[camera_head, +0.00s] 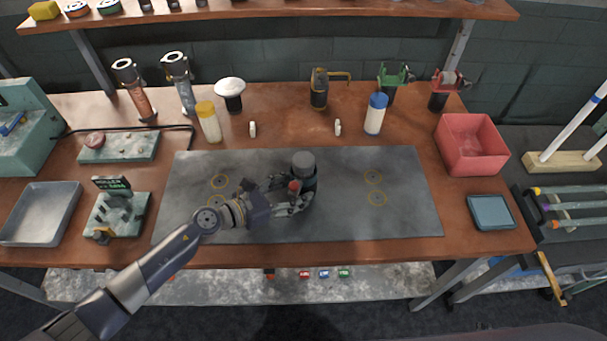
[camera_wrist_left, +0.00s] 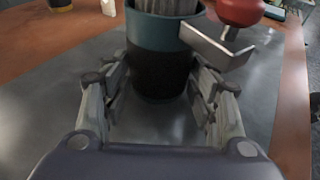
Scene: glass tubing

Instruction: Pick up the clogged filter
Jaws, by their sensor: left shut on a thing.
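A dark canister (camera_head: 304,163) with a grey top stands on the grey mat (camera_head: 340,220), right of the mat's left pair of yellow rings. In the left wrist view the canister (camera_wrist_left: 160,62) has a teal upper band, a black lower part and pale ribbed material at its top. A red knob (camera_wrist_left: 240,12) and a flat metal lever (camera_wrist_left: 215,45) are at its side. My left gripper (camera_head: 297,196) is shut on the canister, one finger on each side. Nothing on it reads as a filter label, so I cannot tell whether it is the clogged filter. My right gripper is not in view.
Two capped cylinders stand at the back left, one reddish (camera_head: 140,100), one blue-grey (camera_head: 185,95). Bottles and torches line the back. A red bin (camera_head: 473,145) and blue tray (camera_head: 491,212) are right; a grey tray (camera_head: 40,212) is left. The mat's right half is clear.

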